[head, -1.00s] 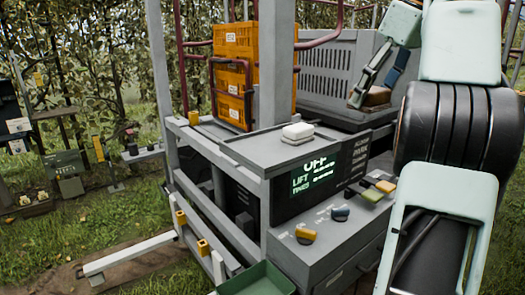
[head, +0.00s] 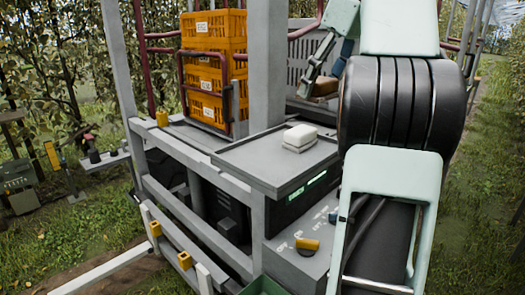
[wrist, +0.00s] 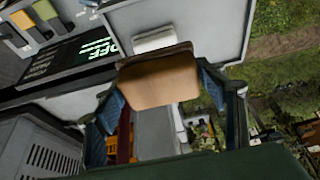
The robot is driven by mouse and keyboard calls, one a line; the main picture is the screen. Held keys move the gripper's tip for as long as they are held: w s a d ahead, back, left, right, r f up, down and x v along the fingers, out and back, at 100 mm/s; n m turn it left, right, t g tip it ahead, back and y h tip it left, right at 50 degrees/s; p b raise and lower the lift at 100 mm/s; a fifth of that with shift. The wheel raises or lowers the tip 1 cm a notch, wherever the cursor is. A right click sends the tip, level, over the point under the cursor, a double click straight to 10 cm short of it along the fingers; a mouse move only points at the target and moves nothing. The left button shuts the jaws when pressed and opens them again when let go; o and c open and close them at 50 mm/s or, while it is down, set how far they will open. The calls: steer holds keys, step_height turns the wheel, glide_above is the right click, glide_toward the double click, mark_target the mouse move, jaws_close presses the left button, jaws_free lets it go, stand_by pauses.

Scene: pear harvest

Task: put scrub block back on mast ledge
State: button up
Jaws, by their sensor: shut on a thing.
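My gripper (head: 322,90) is shut on a brown block, which I take to be the scrub block (wrist: 158,82). In the wrist view its two blue-padded fingers grip the block from either side. In the head view the block (head: 325,87) is partly hidden by my arm. It is held up beyond the grey tray-like ledge (head: 240,155), in front of a slatted grey box. The ledge lies at the foot of the grey mast (head: 267,65). A white block (head: 300,137) sits on the ledge; it also shows behind the brown block in the wrist view (wrist: 154,41).
Orange crates (head: 213,60) stand stacked behind the ledge, left of the mast, with a dark red rail around them. A control panel with an orange knob (head: 307,245) is below the ledge. The ledge's left part is clear.

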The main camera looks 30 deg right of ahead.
steer(key=a+f+b, duration=0.2)
steer(key=a+f, duration=0.2)
steer(key=a, duration=0.4)
glide_above(261, 161)
steer(key=s+d, duration=0.1)
step_height(261, 161, down, 4)
steer(key=shift+s+d+f+b, duration=0.15)
steer(key=shift+f+b, duration=0.1)
steer(key=shift+b, duration=0.15)
steer(key=shift+a+f, duration=0.3)
steer(key=shift+f, duration=1.7)
steer(key=shift+f, duration=0.15)
steer(key=o, duration=1.1)
